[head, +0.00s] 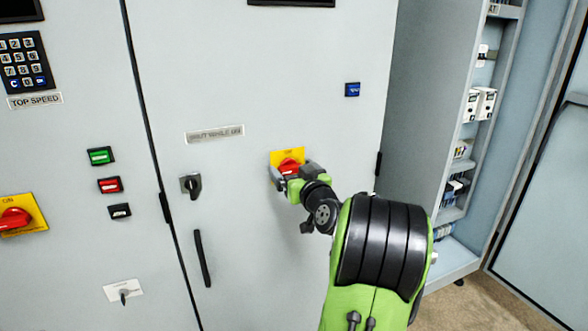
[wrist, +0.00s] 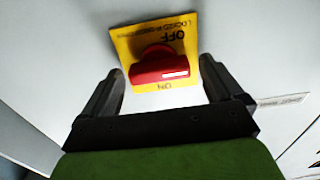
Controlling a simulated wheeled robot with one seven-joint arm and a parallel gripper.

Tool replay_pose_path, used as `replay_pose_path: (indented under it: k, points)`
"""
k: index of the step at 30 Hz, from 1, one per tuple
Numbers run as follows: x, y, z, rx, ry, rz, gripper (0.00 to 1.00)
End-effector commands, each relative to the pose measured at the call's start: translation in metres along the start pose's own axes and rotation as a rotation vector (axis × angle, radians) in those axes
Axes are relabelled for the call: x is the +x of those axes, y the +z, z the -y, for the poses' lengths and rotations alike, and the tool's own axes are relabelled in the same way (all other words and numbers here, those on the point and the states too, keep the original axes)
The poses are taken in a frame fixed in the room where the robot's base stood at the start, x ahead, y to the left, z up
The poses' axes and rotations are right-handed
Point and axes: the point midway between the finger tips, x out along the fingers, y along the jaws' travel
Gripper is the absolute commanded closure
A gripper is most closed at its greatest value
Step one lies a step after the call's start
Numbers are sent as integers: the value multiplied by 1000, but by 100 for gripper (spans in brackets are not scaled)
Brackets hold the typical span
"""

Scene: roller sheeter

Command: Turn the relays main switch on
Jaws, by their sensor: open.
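A red rotary switch handle (wrist: 160,66) sits on a yellow plate (wrist: 180,38) on the grey cabinet door. In the wrist view the plate reads OFF at the top and ON at the bottom. The handle lies crosswise, with a white mark at its right end. The head view shows the red handle (head: 289,166) and the plate (head: 287,154) partly hidden by my gripper (head: 293,174). My gripper (wrist: 162,67) is open, with one finger on each side of the handle. Gaps show between the fingers and the handle, so it is not gripped.
Another red switch (head: 14,218) on a yellow plate is at the far left. A black key-like knob (head: 191,185) and a door handle (head: 202,258) are left of my gripper. An open cabinet (head: 478,120) with electrical parts stands at the right, above brown floor (head: 490,305).

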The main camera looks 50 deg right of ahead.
Motion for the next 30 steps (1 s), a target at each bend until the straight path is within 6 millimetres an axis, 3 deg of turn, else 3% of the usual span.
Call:
replay_pose_path:
  k: [6, 17, 30]
  points:
    - [1, 0, 0, 0, 0, 0, 6]
    - [0, 0, 0, 0, 0, 1, 62]
    - [0, 0, 0, 99, 0, 0, 62]
